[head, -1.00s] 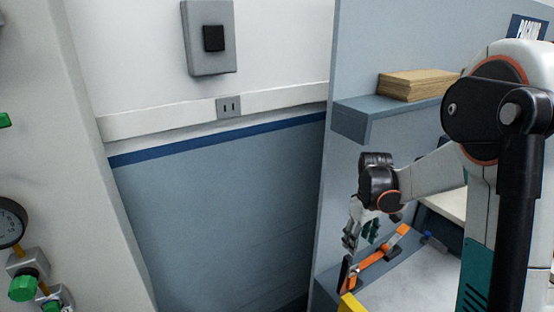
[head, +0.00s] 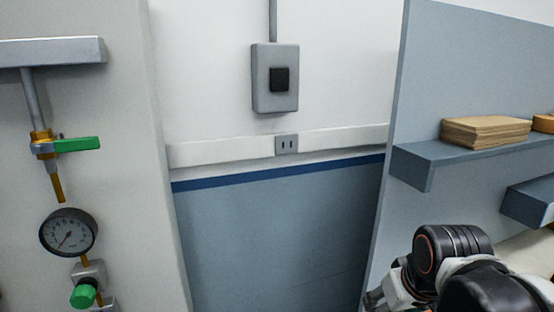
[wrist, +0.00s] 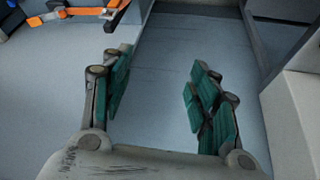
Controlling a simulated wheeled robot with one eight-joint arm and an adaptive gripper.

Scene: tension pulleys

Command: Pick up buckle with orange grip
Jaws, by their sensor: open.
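An orange piece with metal and dark parts, seemingly the buckle with orange grip (wrist: 113,17), lies at the top left of the wrist view, cut off by the frame's upper edge. My gripper (wrist: 160,76) is open with nothing between its green-padded fingers. In the wrist view the buckle is ahead of and to the left of the fingers, apart from them. In the head view only a part of my wrist and gripper shows at the lower right, and the buckle is out of that view.
A grey bench surface (wrist: 50,75) lies left of my fingers, with a blue item at its far left. A pale block edge (wrist: 292,105) stands at right. In the head view, a shelf (head: 470,152) carries brown boards (head: 485,131); a gauge (head: 68,232) and green-handled valve (head: 78,145) are left.

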